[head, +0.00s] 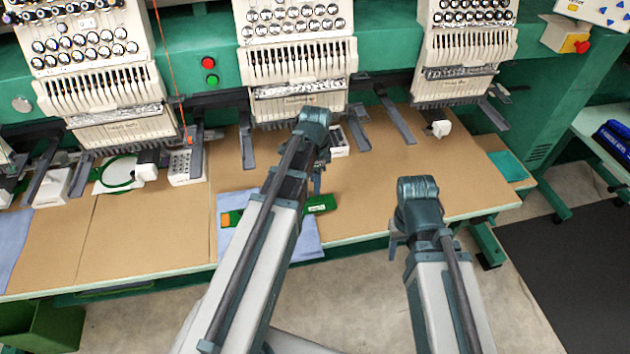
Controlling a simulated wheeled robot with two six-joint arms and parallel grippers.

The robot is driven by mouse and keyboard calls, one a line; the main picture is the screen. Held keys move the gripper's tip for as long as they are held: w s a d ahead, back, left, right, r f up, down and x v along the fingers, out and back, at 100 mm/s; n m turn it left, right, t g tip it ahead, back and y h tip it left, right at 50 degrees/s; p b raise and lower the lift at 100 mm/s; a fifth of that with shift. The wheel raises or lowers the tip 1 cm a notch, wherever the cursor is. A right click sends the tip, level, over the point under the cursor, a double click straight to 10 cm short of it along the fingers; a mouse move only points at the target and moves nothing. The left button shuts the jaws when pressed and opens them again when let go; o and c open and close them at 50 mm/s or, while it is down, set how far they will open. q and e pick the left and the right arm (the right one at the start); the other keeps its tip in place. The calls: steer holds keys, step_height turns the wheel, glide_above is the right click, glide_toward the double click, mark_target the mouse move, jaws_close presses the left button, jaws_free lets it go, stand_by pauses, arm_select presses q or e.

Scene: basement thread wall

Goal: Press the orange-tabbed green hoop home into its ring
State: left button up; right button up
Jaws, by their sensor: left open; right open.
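The green hoop (321,204) lies on a blue cloth (305,243) on the brown worktable. Its orange tab (226,220) shows at the left end. My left arm crosses in front and hides the middle of the hoop, and I cannot make out its ring or how they sit together. My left gripper (318,182) is open and points down over the hoop's right part; I cannot tell if it touches. My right gripper (394,246) is open and empty near the table's front edge, right of the cloth.
Embroidery heads (298,65) stand along the back, with dark grey arms (396,122) reaching over the table (150,235). Another green hoop (118,174) with white cloth sits at the left. A small white box (187,170) stands nearby. The tabletop between the cloth and right end is mostly clear.

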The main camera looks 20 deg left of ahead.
arm_select(q)
step_height(320, 180, up, 6)
steer(key=p, duration=0.4)
steer(key=shift+f+p, duration=0.1)
steer(key=shift+p, duration=0.2)
arm_select(e)
step_height(320, 180, up, 6)
steer(key=shift+f, duration=0.1)
arm_select(q)
steer(key=s+d+f+n+y+b, duration=0.1)
steer(key=s+d+n, duration=0.6)
steer(key=s+d, duration=0.7)
steer(key=shift+s+d+f+n+b, duration=0.2)
steer(key=shift+d+f+n+b, duration=0.2)
steer(key=shift+d, duration=0.35)
arm_select(e)
steer(key=shift+f, duration=0.9)
